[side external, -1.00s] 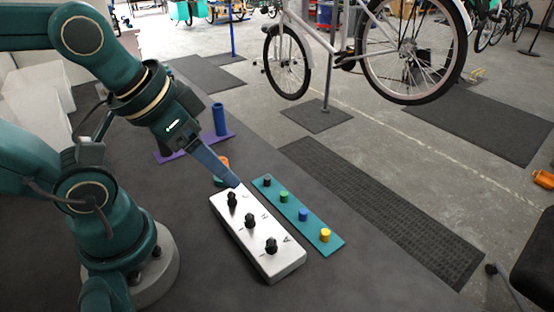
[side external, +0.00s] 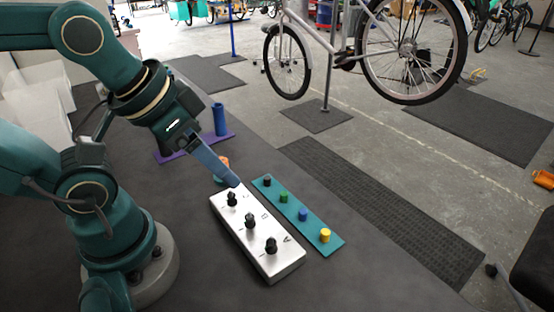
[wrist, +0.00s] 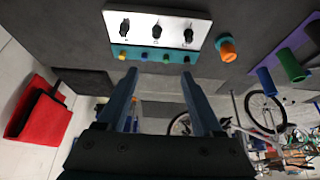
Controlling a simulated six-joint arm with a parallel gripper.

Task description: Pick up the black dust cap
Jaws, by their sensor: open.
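The black dust cap (side external: 267,180) stands at the far end of a teal strip (side external: 291,220), in a row with a green cap (side external: 283,197), a blue cap (side external: 303,214) and a yellow cap (side external: 325,235). In the wrist view the black cap (wrist: 187,59) is at the right end of the row, near the tip of the right finger. My gripper (side external: 234,183) is open and empty, to the left of the black cap in the side view. In the wrist view its two fingers (wrist: 159,75) are well apart, with nothing between them.
A silver box (side external: 262,247) with several black knobs lies alongside the teal strip. An orange cylinder (wrist: 227,50) stands past the strip's end in the wrist view. A purple plate (side external: 170,155) bears a tall blue cylinder (side external: 219,120). Bare dark surface lies right of the strip.

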